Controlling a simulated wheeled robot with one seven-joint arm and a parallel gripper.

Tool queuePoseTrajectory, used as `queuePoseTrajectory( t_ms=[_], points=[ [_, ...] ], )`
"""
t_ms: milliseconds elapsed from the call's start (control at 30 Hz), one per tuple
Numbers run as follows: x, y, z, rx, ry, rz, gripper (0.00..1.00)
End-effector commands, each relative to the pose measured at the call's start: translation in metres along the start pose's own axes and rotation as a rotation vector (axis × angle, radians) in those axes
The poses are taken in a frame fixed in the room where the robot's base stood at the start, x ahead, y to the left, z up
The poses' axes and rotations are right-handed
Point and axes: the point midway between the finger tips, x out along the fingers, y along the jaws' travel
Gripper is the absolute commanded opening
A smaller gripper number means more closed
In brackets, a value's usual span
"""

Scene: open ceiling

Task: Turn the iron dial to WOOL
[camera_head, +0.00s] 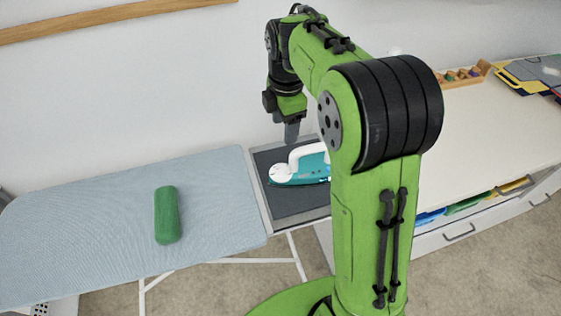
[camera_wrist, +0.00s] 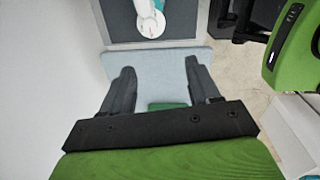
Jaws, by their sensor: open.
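The teal iron (camera_head: 315,171) with a white handle lies on the dark rest at the end of the ironing board. A round white part, apparently its dial (camera_head: 281,172), is at its left end. In the wrist view the dial (camera_wrist: 150,27) is near the top edge, beyond my fingertips; its markings are too small to read. My gripper (camera_head: 291,135) points down above and behind the iron, apart from it. It is open and empty, with two dark fingers apart in the wrist view (camera_wrist: 160,68). My arm hides the iron's right end.
The dark rest (camera_head: 301,201) has a light rim. A green cylinder (camera_head: 167,215) lies on the light-blue ironing board (camera_head: 90,225). A white wall (camera_head: 120,90) stands close behind. A white counter (camera_head: 490,125) with trays and drawers is at right.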

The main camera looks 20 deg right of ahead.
Motion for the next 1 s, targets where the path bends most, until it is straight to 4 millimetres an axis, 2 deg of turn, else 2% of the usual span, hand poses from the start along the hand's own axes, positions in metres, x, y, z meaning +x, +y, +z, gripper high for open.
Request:
queuePoseTrajectory(
  t_ms=[33,100,200,367,800,1000],
  points=[
    [0.017,0.015,0.002,-0.11,0.002,-0.035,0.61],
    [0.034,0.029,0.005,-0.246,0.008,-0.066,0.61],
    [0.047,0.038,0.006,-0.35,0.015,-0.088,0.61],
    [0.066,0.037,0.006,-0.37,0.018,-0.093,0.61],
    [0.175,0.026,0.006,-0.368,0.018,-0.093,0.61],
    [0.202,0.025,0.007,-0.367,0.016,-0.089,0.61]
  ],
)
